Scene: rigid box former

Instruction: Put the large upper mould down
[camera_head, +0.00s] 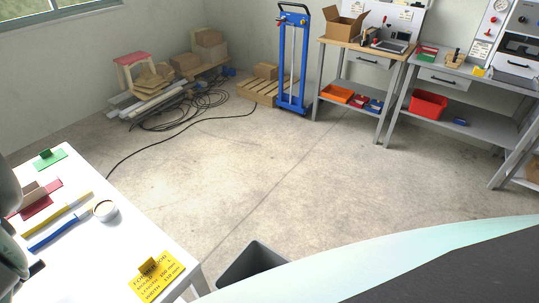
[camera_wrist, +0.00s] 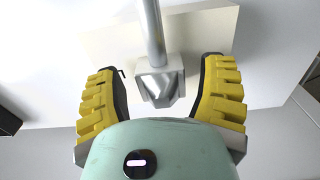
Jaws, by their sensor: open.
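My gripper (camera_wrist: 163,70) shows in the wrist view with its two yellow-padded fingers spread wide apart. A grey metal block (camera_wrist: 160,83) at the end of a round metal rod (camera_wrist: 151,30) lies between the fingers, with a gap on both sides. I cannot tell whether this block belongs to the large upper mould. A pale flat surface (camera_wrist: 102,48) lies behind it. No large upper mould can be made out for sure in the head view, and the gripper is not visible there.
A white table (camera_head: 110,240) at the lower left bears a yellow card (camera_head: 156,277), a round cup (camera_head: 105,210), a blue bar (camera_head: 58,232) and a maroon piece (camera_head: 40,205). A grey bin (camera_head: 252,262) stands beside it. The middle floor is clear; workbenches (camera_head: 385,60) stand behind.

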